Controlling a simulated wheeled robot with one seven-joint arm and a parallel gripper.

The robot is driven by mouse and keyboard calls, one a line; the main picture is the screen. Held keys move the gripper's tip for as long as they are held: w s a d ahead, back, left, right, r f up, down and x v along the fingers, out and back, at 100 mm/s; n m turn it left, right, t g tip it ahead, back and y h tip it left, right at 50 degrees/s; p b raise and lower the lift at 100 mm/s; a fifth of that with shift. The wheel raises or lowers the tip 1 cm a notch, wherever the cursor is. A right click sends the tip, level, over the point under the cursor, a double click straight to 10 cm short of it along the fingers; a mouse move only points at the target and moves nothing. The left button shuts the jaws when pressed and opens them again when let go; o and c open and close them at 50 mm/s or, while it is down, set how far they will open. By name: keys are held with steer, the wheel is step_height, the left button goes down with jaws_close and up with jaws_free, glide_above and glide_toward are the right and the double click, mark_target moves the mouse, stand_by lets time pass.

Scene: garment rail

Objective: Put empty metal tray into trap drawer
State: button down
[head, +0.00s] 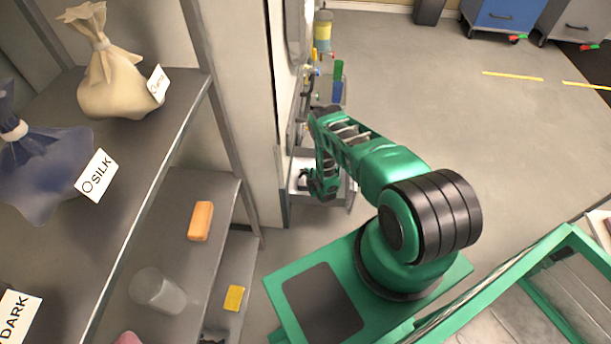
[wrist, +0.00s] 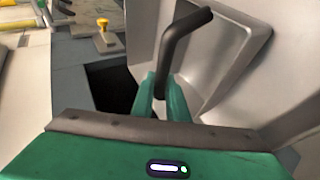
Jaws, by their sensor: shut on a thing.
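In the wrist view my gripper (wrist: 160,95) has its two green fingers closed around a black bar handle (wrist: 180,40). The handle stands out from a light grey panel with a recessed face (wrist: 235,50). In the head view my gripper (head: 325,188) reaches down at a pale, box-like drawer (head: 351,194) low on the tall cabinet's side. The arm hides much of this drawer and what it may hold. I cannot make out the metal tray for certain in either view.
Shelves on the left hold a cream sack (head: 112,90), a dark sack labelled SILK (head: 45,165), an orange bar (head: 201,221) and a clear cup (head: 157,291). A green-framed bin (head: 545,245) is at right. Grey floor (head: 440,100) is open beyond my arm.

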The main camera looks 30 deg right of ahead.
steer(key=c, duration=1.7)
jaws_free()
steer(key=shift+s+a, duration=0.1)
